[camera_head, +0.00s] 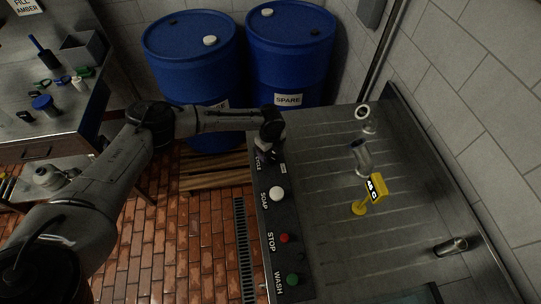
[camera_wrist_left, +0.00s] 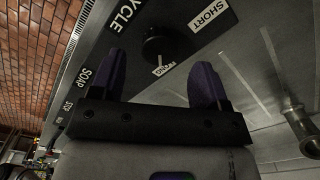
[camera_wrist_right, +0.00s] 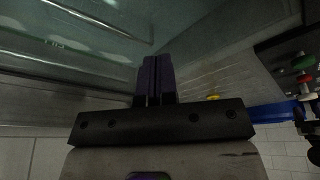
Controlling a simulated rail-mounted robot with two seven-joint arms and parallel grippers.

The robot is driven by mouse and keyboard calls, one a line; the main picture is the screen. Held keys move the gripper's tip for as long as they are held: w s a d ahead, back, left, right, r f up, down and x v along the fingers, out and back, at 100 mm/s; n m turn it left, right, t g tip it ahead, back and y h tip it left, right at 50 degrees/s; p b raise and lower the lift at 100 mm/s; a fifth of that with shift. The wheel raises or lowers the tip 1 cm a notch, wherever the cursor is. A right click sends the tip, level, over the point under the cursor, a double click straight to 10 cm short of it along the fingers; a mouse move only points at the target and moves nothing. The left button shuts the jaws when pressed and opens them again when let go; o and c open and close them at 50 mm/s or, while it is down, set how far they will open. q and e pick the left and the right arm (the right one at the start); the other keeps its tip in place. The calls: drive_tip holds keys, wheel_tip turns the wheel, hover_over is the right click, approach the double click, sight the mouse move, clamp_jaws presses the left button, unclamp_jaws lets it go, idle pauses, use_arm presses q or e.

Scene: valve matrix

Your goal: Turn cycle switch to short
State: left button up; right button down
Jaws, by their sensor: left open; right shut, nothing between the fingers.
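The cycle switch (camera_wrist_left: 160,44) is a dark round knob on the black control strip, seen in the left wrist view beside the CYCLE label (camera_wrist_left: 125,14). A small pale mark on its lower edge faces a small white label (camera_wrist_left: 164,70) that I cannot read surely. The SHORT label (camera_wrist_left: 207,20) is to its upper right. My left gripper (camera_wrist_left: 159,64) is open, its purple fingers on either side below the knob and apart from it. In the head view my left gripper (camera_head: 269,147) hides the knob. My right gripper (camera_wrist_right: 158,60) is shut and empty, seen only in its wrist view.
Down the strip are a white SOAP knob (camera_head: 277,194), a red STOP button (camera_head: 284,238) and a green WASH button (camera_head: 292,280). Blue drums (camera_head: 290,55) stand behind.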

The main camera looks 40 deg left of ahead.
sight(270, 157)
use_arm(q)
drive_tip(key=shift+f, duration=1.7)
use_arm(e)
drive_tip(key=shift+d, duration=0.15)
use_arm(q)
drive_tip(key=shift+c, duration=0.4)
